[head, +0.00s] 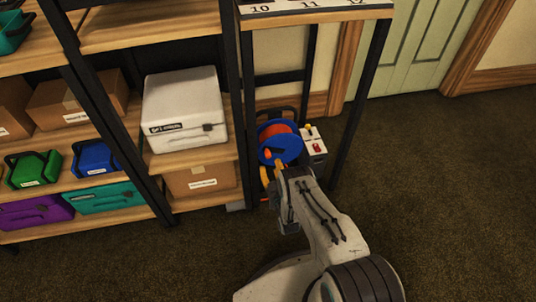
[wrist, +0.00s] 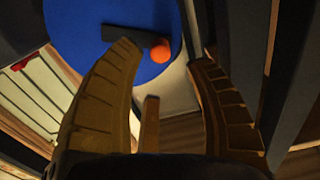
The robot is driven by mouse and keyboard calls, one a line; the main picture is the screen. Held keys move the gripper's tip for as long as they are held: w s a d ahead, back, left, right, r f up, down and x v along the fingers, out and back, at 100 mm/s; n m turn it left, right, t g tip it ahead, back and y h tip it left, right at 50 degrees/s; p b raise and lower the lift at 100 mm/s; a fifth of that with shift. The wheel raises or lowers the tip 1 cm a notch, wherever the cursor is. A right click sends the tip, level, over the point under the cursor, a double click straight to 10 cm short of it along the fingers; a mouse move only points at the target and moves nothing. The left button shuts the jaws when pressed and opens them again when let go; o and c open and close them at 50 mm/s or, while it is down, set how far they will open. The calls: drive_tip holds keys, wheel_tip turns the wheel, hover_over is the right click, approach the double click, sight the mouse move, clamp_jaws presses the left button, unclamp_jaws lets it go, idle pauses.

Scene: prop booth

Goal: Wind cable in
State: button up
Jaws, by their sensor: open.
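The cable reel (head: 291,150) stands on the floor under the tall table, with a blue disc and orange cable wound behind it. In the wrist view the blue disc (wrist: 98,25) fills the upper left. A dark crank arm (wrist: 122,35) on it carries an orange knob (wrist: 160,51). My gripper (wrist: 164,57) is open, its two fingers either side of the knob in the picture. Whether the knob is within their reach in depth I cannot tell. In the head view my gripper (head: 272,184) is just in front of the reel and partly hides its lower part.
A grey box with red and yellow parts (head: 314,148) stands right of the reel. The table's dark legs (head: 359,105) flank this space. A shelf (head: 205,158) with a white case (head: 184,108) is on the left. Open carpet (head: 450,190) lies to the right.

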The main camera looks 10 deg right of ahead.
sight(269, 157)
drive_tip(key=shift+w+f+b, duration=0.2)
drive_tip(key=shift+w+b, duration=0.15)
drive_tip(key=shift+b, duration=0.25)
drive_tip(key=shift+w+r+b, duration=0.15)
drive_tip(key=shift+w+b, duration=2.9)
drive_tip(key=shift+w, duration=0.25)
drive_tip(key=shift+c, duration=0.3)
clamp_jaws()
